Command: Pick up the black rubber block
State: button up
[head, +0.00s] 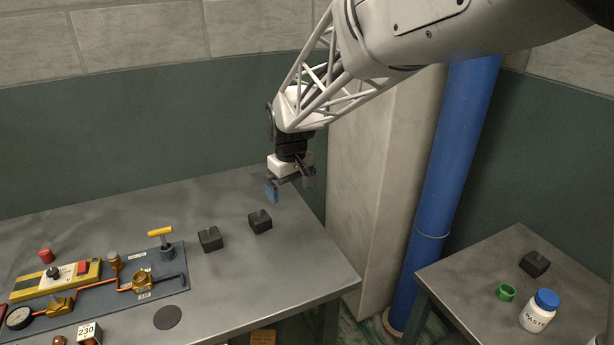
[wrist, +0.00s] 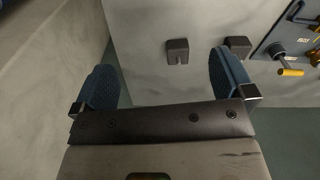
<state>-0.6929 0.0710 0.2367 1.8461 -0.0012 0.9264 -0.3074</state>
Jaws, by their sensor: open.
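Two black blocks lie on the grey metal table: one (head: 260,221) near its right part, another (head: 210,239) to its left. A third black block (head: 534,263) lies on the separate right-hand table. Each has a small raised nub on top. My gripper (head: 290,189) is open and empty, above the back right of the main table, up and right of the nearer block. In the wrist view the blue-padded fingers (wrist: 163,78) are wide apart. The nearer block (wrist: 178,51) shows between them, farther off, and the other block (wrist: 238,46) is beside the right finger, partly covered.
A panel (head: 165,284) with orange pipes, a gauge and a yellow-handled valve (head: 160,232) stands left of the blocks. A dark disc (head: 167,317) lies in front. The right table (head: 456,271) holds a green ring (head: 506,292) and a paste jar (head: 539,311). A blue pipe (head: 447,175) rises between the tables.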

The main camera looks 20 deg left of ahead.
jog(key=s+a+f+n, duration=0.1)
jog(key=a+f, duration=0.2)
jog(key=a, duration=0.4)
jog(key=s+a+f+n, duration=0.1)
jog(key=a+f, duration=0.2)
jog(key=a, duration=0.3)
jog(key=n, duration=0.2)
send_over(208, 228)
notch_tip(208, 228, down, 6)
jog(key=shift+w+r, duration=0.1)
jog(key=shift+r, duration=0.1)
jog(key=shift+f, duration=0.1)
jog(key=shift+f, duration=1.25)
jog(key=shift+f, duration=0.1)
jog(key=shift+a+f, duration=0.1)
jog(key=shift+f, duration=2.4)
jog(key=shift+c, duration=0.3)
